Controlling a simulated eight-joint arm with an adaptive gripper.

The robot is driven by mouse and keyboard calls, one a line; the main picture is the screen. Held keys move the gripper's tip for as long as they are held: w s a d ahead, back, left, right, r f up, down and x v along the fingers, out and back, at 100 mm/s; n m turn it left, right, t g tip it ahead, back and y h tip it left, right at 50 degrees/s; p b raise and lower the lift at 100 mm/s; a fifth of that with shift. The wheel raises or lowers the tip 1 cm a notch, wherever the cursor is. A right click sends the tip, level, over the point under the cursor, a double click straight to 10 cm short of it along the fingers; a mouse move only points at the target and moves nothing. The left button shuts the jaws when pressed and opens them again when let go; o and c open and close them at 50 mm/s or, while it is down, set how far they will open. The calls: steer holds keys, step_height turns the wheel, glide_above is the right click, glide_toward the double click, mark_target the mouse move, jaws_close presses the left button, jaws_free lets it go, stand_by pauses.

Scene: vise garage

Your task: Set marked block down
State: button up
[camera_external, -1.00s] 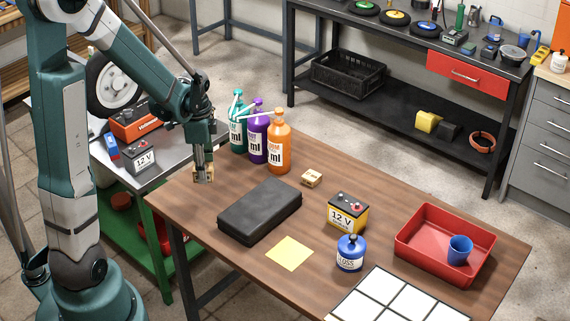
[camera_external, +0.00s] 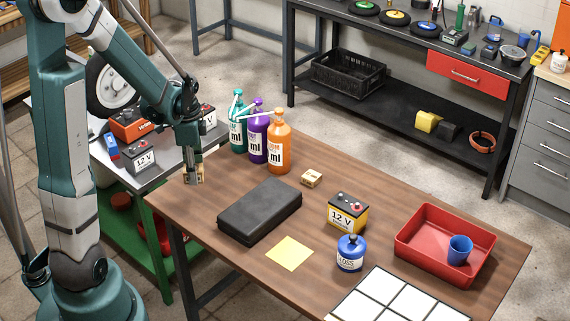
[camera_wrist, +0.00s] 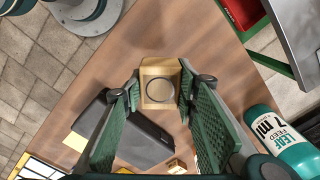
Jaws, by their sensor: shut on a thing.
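A tan wooden block (camera_wrist: 160,86) with a dark ring mark on its face sits between my fingertips in the wrist view. My gripper (camera_wrist: 158,84) is shut on this block, with a green finger on each side. In the external view my gripper (camera_external: 194,178) points down at the far left corner of the brown table (camera_external: 330,262). The block shows there only as a small tan patch between the fingers. I cannot tell whether its underside touches the table. A second small tan block (camera_external: 311,178) lies on the table to the right of my gripper.
A yellow note (camera_external: 289,253), a battery (camera_external: 347,212), a blue bottle (camera_external: 350,254) and a red tray (camera_external: 405,240) lie farther right.

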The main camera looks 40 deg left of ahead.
glide_above(197, 201)
steer(key=shift+w+f+b, duration=0.1)
steer(key=shift+f+b, duration=0.25)
steer(key=shift+f, duration=1.95)
steer(key=shift+f+b, duration=0.4)
steer(key=shift+f, duration=1.65)
steer(key=shift+f, duration=0.25)
steer(key=o, duration=0.9)
steer(key=shift+r, duration=0.1)
steer(key=shift+r, duration=0.1)
steer(key=shift+r+p, duration=1.05)
steer(key=shift+r, duration=5)
